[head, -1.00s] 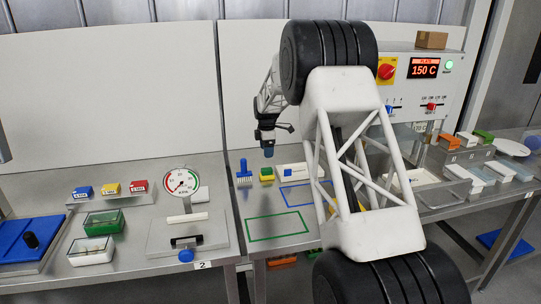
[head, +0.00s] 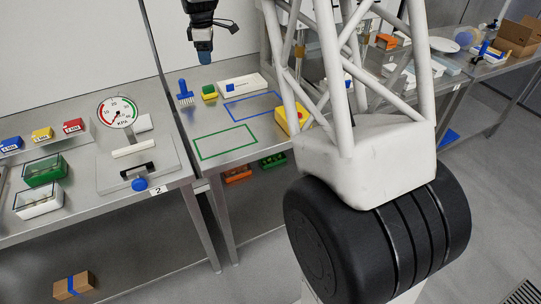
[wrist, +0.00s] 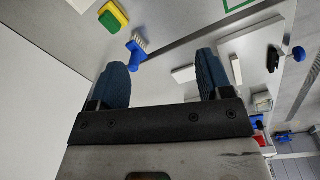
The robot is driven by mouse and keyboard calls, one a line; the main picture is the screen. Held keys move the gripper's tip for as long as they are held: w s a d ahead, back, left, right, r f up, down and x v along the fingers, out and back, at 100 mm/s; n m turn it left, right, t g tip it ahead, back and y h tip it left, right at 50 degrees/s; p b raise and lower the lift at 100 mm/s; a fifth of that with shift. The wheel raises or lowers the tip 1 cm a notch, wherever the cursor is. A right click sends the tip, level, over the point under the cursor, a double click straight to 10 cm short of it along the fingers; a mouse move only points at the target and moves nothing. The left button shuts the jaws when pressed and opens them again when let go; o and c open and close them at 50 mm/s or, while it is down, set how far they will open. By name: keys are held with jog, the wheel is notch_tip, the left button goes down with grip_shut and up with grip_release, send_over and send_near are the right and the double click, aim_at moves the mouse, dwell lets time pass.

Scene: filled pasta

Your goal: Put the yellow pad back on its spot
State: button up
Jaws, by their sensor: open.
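A small yellow block with a green top (head: 209,93) lies at the back of the middle table, beside a blue brush (head: 185,93). It also shows in the wrist view (wrist: 113,17). Another yellow item with a red part (head: 283,122) lies at the table's front, partly hidden by my arm; I cannot tell which one is the pad. A green outline (head: 226,142) and a blue outline (head: 252,106) are marked on the table, both looking empty. My gripper (head: 204,57) is open and empty above the table's back; its fingers spread apart in the wrist view (wrist: 160,70).
A white box with a blue mark (head: 244,86) lies behind the blue outline. A gauge stand (head: 117,112) and several coloured boxes stand on the left table. Orange (head: 237,173) and green (head: 273,160) bins hang under the middle table. My arm hides part of the right side.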

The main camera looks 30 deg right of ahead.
jog(key=s+a+r+m+t, duration=0.1)
jog(key=s+r+m, duration=0.15)
jog(key=s, duration=1.05)
jog(key=s+a+r+m, duration=0.15)
jog(key=s+m, duration=0.25)
jog(key=s, duration=1)
jog(key=s+r+m+t, duration=0.1)
jog(key=s+r+m, duration=0.25)
jog(key=s, duration=0.95)
jog(key=s+f+m, duration=0.2)
jog(key=s, duration=0.5)
jog(key=s+f+m, duration=0.2)
jog(key=s+f, duration=0.1)
jog(key=s, duration=0.4)
jog(key=shift+a+f, duration=0.3)
jog(key=shift+f, duration=0.05)
